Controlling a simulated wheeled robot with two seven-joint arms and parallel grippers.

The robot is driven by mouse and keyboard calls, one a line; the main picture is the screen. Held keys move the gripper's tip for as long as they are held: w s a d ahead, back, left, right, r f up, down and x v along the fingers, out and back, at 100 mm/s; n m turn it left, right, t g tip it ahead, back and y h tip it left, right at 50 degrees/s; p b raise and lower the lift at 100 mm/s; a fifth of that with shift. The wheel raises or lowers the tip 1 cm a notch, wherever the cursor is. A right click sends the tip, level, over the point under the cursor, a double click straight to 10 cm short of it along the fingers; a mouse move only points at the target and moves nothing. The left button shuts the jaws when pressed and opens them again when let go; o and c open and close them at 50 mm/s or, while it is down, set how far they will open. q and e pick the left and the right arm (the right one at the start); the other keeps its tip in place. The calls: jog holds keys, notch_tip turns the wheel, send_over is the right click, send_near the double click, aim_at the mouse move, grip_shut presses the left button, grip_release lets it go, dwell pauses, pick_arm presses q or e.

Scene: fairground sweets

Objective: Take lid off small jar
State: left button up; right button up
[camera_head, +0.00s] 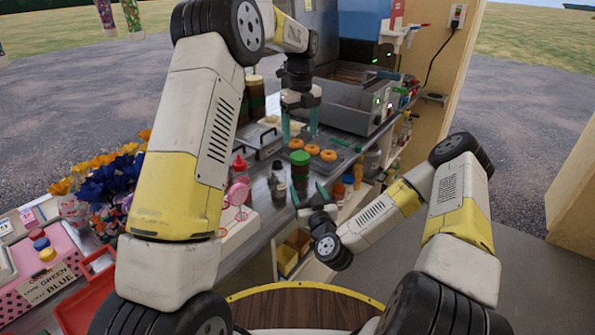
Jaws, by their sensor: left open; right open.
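A small jar (299,175) with brown contents stands on the metal counter, and its green lid (300,157) sits on top. My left gripper (300,128) is open and empty, pointing down above the counter, a little behind the lid in the picture. My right gripper (309,194) is open and empty, low at the counter's front edge, just in front of the jar. I cannot tell whether its fingers touch the jar.
A metal fryer (352,100) stands behind. Taller jars (257,95) stand at the back left.

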aim_at(302, 180)
jog(key=shift+x, duration=4.25)
jog(key=shift+d, duration=0.15)
grip_shut()
